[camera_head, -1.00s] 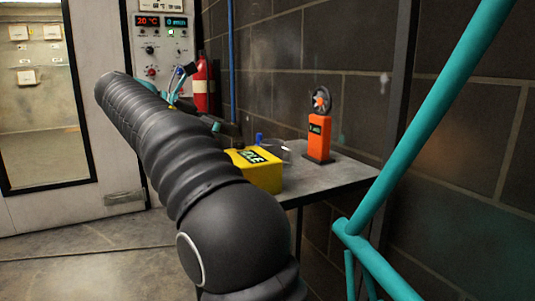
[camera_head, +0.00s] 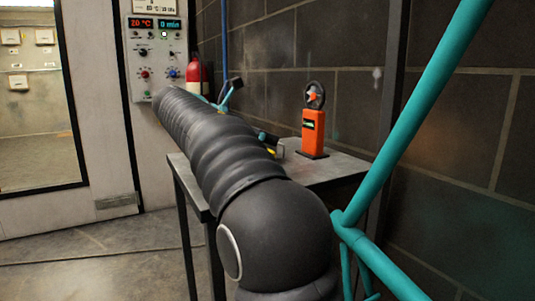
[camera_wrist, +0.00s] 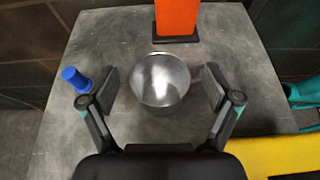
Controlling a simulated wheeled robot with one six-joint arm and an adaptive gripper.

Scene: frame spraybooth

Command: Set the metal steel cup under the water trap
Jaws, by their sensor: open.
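The metal steel cup (camera_wrist: 160,80) stands on the grey table (camera_wrist: 110,30) in the wrist view, seen from above with its round, shiny inside showing. My gripper (camera_wrist: 161,88) is open, with one finger pad on the left of the cup and one on the right. Gaps show between the pads and the cup's sides. In the head view my arm hides the cup and most of my gripper. I cannot make out the water trap for certain in either view.
An orange device (camera_head: 313,125) stands on the table behind the cup. A small blue-topped object (camera_wrist: 75,78) is beside my left finger. A yellow box (camera_wrist: 285,155) lies at the lower right of the wrist view. A teal frame (camera_head: 410,110) rises at the right.

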